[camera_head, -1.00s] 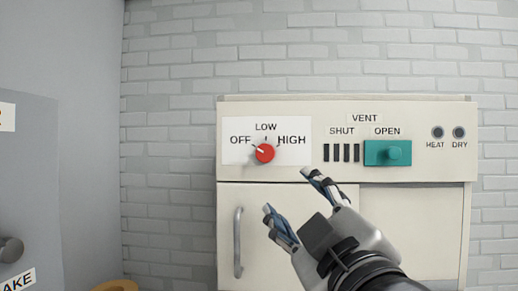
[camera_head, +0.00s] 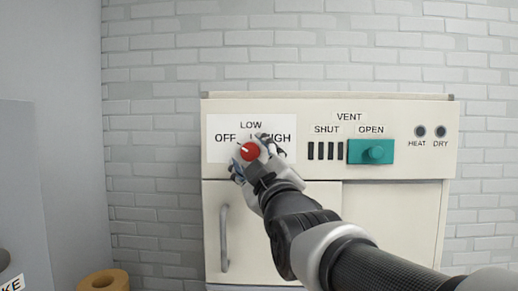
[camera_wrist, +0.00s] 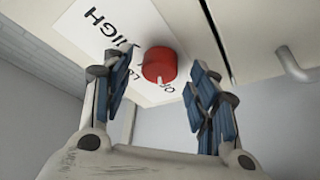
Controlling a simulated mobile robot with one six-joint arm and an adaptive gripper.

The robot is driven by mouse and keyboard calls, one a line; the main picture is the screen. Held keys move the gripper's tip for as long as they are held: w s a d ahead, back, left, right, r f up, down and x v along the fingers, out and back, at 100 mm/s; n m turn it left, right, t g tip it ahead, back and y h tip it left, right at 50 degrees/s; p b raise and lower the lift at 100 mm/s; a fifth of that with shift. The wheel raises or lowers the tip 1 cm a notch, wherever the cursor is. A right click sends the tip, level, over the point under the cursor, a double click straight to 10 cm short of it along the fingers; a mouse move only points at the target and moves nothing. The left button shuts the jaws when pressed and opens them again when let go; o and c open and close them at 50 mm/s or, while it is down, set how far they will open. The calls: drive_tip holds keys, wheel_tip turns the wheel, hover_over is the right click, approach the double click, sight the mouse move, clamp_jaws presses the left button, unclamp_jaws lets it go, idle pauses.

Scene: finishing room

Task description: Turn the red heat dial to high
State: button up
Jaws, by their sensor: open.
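The red heat dial (camera_head: 249,151) sits on a white label plate (camera_head: 217,153) marked OFF, LOW and HIGH on the cream cabinet's front. Its white pointer slants up and left, toward OFF. In the wrist view the red dial (camera_wrist: 158,64) shows between the two fingers, its pointer toward the partly hidden OFF lettering. My gripper (camera_head: 254,158) is open and empty in front of the dial, one finger to each side. The fingers also flank it in the wrist view (camera_wrist: 153,72); I cannot tell whether they touch it. My gripper partly covers the HIGH lettering.
Right of the dial are dark vent slots (camera_head: 325,151) and a teal vent slider (camera_head: 371,152). A door handle (camera_head: 224,238) stands out below the dial. Grey cabinetry (camera_head: 20,170) is at the left, with an orange-brown ring (camera_head: 103,281) below.

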drive_tip(key=shift+w+a+r, duration=0.15)
drive_tip(key=shift+w+r, duration=0.05)
drive_tip(key=shift+w, duration=0.35)
drive_tip(key=shift+c, duration=0.5)
drive_tip(key=c, duration=1)
